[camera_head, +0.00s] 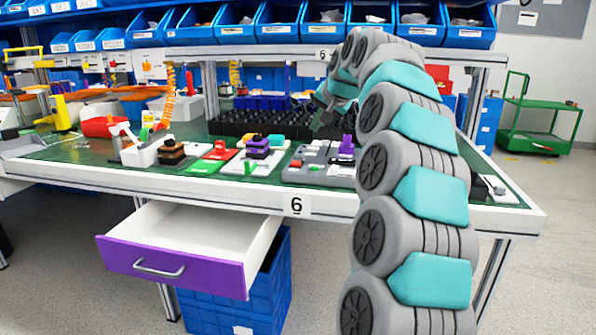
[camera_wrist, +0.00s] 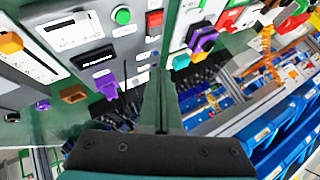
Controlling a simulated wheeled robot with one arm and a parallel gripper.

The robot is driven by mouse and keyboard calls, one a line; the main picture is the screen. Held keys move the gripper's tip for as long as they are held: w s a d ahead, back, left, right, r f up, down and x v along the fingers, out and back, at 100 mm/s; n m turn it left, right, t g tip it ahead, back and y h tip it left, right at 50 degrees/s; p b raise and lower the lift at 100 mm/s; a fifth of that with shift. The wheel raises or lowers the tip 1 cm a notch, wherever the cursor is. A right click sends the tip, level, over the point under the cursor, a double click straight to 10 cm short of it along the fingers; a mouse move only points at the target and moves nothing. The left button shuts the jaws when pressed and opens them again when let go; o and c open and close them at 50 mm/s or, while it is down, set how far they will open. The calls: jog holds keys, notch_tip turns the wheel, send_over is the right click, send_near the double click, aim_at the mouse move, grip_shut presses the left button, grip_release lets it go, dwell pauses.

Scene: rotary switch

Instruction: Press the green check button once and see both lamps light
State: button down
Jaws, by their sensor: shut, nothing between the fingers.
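The green round button (camera_wrist: 122,15) sits on a light grey panel (camera_wrist: 87,38) at the top of the wrist view. A red block-shaped control (camera_wrist: 155,19) is just right of it, and a purple knob (camera_wrist: 107,86) is lower on the panel. My gripper (camera_wrist: 159,73) is shut and empty, its fingers apart from the green button in the picture. In the head view my gripper (camera_head: 321,121) hangs above the table near the panel (camera_head: 310,175). I cannot make out the two lamps or whether any is lit.
Other panels with knobs and switches (camera_head: 258,150) stand left on the green table (camera_head: 120,172). A black rack (camera_head: 262,122) lies behind. Blue bins (camera_head: 278,22) line the shelf above. A purple-fronted drawer (camera_head: 175,265) is open below the table.

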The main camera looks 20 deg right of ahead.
aim_at(315, 169)
jog(key=shift+f, duration=0.1)
dwell(0.4)
jog(key=shift+f+b, duration=2.45)
jog(key=shift+f, duration=1.8)
jog(key=shift+f, duration=0.1)
jog(key=shift+f, duration=0.35)
jog(key=shift+f+b, duration=0.4)
jog(key=shift+b, duration=0.05)
jog(key=shift+r+p, duration=0.5)
jog(key=shift+r, duration=0.4)
